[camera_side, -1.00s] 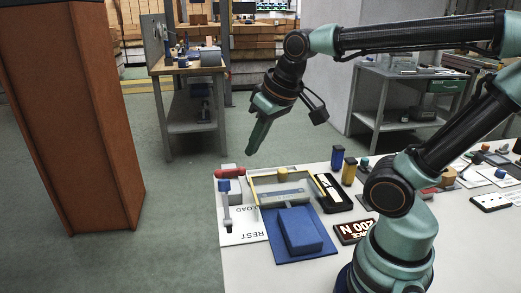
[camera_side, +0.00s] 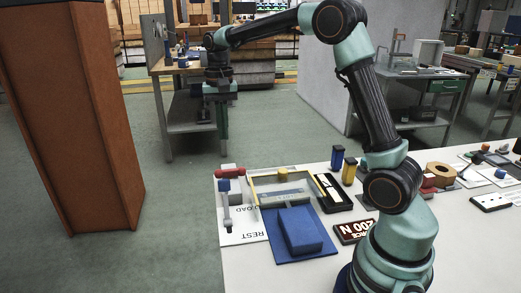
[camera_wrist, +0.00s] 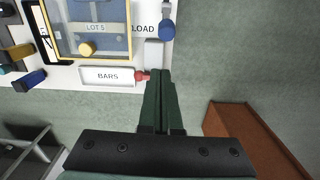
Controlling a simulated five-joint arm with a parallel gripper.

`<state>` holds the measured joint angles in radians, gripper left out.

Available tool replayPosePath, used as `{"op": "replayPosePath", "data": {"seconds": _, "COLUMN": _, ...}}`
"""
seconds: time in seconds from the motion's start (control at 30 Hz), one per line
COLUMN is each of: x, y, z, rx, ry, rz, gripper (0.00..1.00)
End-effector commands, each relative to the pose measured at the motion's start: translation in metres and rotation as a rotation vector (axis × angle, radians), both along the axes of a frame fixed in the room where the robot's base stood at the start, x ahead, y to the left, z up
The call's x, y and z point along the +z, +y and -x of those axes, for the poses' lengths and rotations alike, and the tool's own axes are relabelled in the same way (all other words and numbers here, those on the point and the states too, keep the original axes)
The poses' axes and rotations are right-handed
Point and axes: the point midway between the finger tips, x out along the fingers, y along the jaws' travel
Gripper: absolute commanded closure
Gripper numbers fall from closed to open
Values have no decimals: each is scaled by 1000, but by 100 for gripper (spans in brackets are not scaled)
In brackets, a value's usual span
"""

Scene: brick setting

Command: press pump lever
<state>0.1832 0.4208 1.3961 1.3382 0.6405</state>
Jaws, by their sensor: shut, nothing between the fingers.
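A red handle (camera_side: 229,172) lies at the table's far left corner, above a grey block. It also shows in the wrist view (camera_wrist: 141,76). Just in front of it, a blue piece (camera_side: 224,186) sits on a grey rod on the white LOAD panel (camera_side: 255,211). I cannot tell for certain which of these parts is the pump lever.
A yellow-framed tray (camera_side: 252,192) stands beside the panel. A blue block (camera_side: 300,230) sits on a blue mat (camera_side: 292,260) in front. Blue (camera_side: 338,157) and yellow (camera_side: 349,172) posts stand to the right. A brown pillar (camera_side: 85,110) stands left; open floor lies between.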

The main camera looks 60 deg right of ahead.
Motion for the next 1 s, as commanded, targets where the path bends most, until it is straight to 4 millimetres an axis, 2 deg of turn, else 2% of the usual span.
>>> {"op": "replayPosePath", "data": {"seconds": 0.1, "x": -20, "y": -12, "z": -13, "rx": -81, "ry": 52, "rz": -7, "gripper": 100}}
{"op": "replayPosePath", "data": {"seconds": 0.3, "x": -42, "y": -24, "z": -23, "rx": -173, "ry": 107, "rz": -13, "gripper": 100}}
{"op": "replayPosePath", "data": {"seconds": 0.5, "x": -49, "y": -28, "z": -26, "rx": -206, "ry": 126, "rz": -13, "gripper": 100}}
{"op": "replayPosePath", "data": {"seconds": 0.87, "x": -51, "y": -28, "z": -26, "rx": -206, "ry": 127, "rz": -14, "gripper": 100}}
{"op": "replayPosePath", "data": {"seconds": 1.0, "x": -61, "y": -28, "z": -25, "rx": -205, "ry": 129, "rz": -15, "gripper": 100}}
